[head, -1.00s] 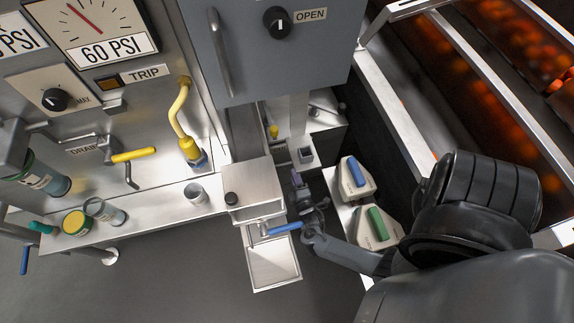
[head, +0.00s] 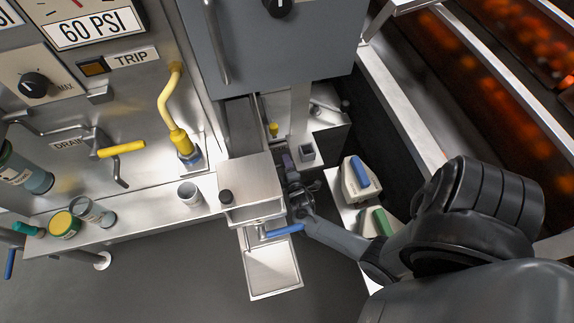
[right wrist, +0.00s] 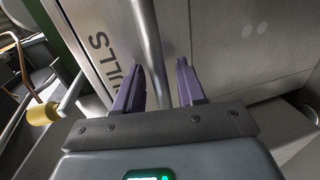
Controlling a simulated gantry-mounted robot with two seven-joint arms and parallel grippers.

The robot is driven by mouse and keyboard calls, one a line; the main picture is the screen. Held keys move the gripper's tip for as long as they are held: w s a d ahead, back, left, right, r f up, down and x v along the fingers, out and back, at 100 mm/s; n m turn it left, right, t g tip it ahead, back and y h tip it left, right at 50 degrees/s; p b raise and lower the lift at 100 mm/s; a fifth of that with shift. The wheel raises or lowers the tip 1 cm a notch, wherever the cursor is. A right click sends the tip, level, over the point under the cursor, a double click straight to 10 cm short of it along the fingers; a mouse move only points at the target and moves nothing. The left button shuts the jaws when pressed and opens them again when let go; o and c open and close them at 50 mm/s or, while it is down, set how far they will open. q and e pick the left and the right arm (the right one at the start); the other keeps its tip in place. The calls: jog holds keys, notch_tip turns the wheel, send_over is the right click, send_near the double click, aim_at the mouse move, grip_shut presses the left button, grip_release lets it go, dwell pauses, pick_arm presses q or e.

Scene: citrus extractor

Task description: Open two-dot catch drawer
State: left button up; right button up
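My left gripper is not in view.
A grey cabinet door (head: 280,50) hangs above the box. Two pale blocks with a blue (head: 360,172) and a green grip (head: 382,222) stand close to my right arm. A steel ledge (head: 140,213) with jars is at left. Floor at the front is open.

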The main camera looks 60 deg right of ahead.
jog(key=shift+w, duration=0.1)
grip_shut()
dwell(0.3)
